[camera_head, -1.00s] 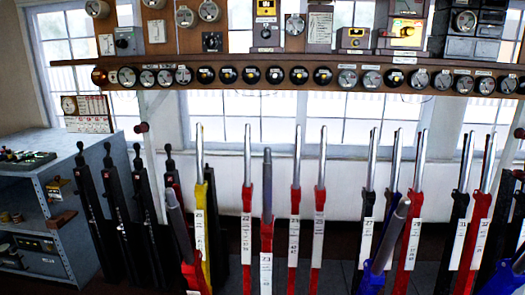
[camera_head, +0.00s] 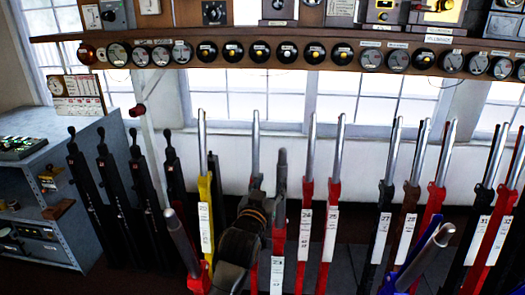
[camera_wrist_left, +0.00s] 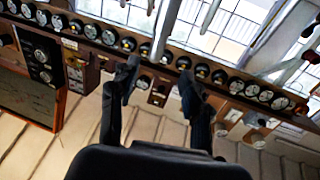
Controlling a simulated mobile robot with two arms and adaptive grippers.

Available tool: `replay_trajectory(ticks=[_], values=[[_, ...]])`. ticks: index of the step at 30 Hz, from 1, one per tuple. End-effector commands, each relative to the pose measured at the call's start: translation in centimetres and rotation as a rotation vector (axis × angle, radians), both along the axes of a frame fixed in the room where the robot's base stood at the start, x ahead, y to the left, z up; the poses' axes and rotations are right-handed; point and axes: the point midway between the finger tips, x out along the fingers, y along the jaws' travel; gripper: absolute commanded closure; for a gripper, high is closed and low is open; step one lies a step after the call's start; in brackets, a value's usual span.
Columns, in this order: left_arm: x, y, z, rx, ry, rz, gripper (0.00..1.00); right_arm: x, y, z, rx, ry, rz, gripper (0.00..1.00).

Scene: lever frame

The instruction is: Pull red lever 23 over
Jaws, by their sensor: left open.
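Red lever 23 (camera_head: 278,245) stands in the middle of the row in the head view, with a white "23" plate low on its front. Its grey handle (camera_head: 282,160) ends lower than the neighbouring handles. My left gripper (camera_head: 268,187) is at the handle's lower part, its dark fingers overlapping the handle and covering part of the lever. In the left wrist view the fingers (camera_wrist_left: 158,80) stand apart, with a grey metal handle (camera_wrist_left: 165,28) showing beyond the gap. I cannot tell whether they touch lever 23. My right gripper is not in view.
Red lever 24 (camera_head: 305,225) stands close on the right and yellow lever 20 (camera_head: 205,210) on the left. Another lever (camera_head: 178,240) and a blue lever (camera_head: 410,265) lean forward. A shelf with round instruments (camera_head: 260,52) runs above. A grey cabinet (camera_head: 45,200) is at left.

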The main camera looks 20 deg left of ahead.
Motion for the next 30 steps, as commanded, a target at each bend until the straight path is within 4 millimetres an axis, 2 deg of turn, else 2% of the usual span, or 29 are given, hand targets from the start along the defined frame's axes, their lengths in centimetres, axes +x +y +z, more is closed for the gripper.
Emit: replay_trajectory(ticks=[5, 11, 21, 30], values=[[1.3, 0.1, 0.6, -0.001, -0.007, 0.001, 0.52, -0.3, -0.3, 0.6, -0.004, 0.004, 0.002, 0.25], [4.7, 0.4, 0.7, 0.0, -0.005, 0.002, 0.52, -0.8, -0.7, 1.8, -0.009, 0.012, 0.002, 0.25], [10.3, 0.9, 0.6, 0.0, -0.005, 0.001, 0.52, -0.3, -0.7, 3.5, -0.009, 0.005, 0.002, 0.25], [13.2, 1.1, 0.4, 0.0, -0.006, 0.001, 0.52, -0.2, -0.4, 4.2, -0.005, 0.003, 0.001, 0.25]])
